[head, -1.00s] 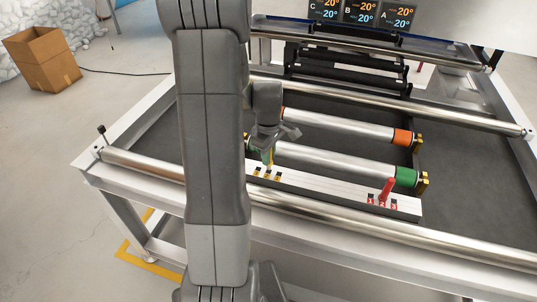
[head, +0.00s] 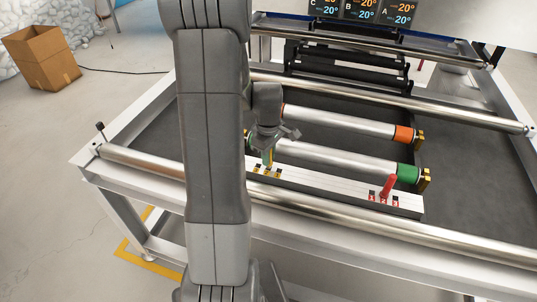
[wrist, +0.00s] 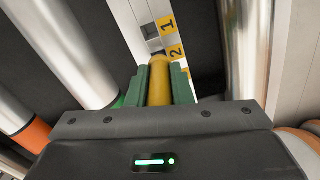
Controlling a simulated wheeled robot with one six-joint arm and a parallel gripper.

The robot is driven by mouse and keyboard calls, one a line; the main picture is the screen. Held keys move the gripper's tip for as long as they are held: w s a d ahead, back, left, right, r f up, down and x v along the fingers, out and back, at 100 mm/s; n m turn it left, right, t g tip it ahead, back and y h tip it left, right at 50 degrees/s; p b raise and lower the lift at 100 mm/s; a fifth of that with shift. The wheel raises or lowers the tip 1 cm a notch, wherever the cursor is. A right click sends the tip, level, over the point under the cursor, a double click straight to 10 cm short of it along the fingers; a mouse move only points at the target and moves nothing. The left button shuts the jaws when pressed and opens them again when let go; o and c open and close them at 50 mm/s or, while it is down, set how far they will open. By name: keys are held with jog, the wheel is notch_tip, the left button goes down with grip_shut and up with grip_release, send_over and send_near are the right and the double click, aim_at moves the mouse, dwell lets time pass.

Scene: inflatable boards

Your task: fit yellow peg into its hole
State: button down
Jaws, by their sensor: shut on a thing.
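The yellow peg (wrist: 160,82) is between the green fingers of my gripper (wrist: 160,88) in the wrist view. In the head view the yellow peg (head: 267,158) is upright below my gripper (head: 268,150), at the left part of the white bar (head: 320,188). Its lower end is over or at the yellow-labelled holes; I cannot tell whether it is in one. The wrist view shows yellow labels 1 and 2 (wrist: 175,52) and a dark square hole (wrist: 150,31) beside label 1.
A red peg (head: 387,186) stands tilted among red-labelled holes at the bar's right end. Metal rollers with a green end (head: 406,173) and an orange end (head: 402,134) lie behind the bar. A long front roller (head: 350,226) runs in front of it.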

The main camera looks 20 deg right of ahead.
jog(key=shift+f+b, duration=0.8)
jog(key=shift+f, duration=0.3)
jog(key=c, duration=1.2)
grip_release()
jog(key=shift+r, duration=0.1)
notch_tip(320, 180, up, 14)
jog(key=shift+f+p, duration=0.1)
jog(key=shift+p, duration=0.2)
jog(key=shift+f, duration=0.1)
notch_tip(320, 180, down, 14)
jog(key=shift+r, duration=0.5)
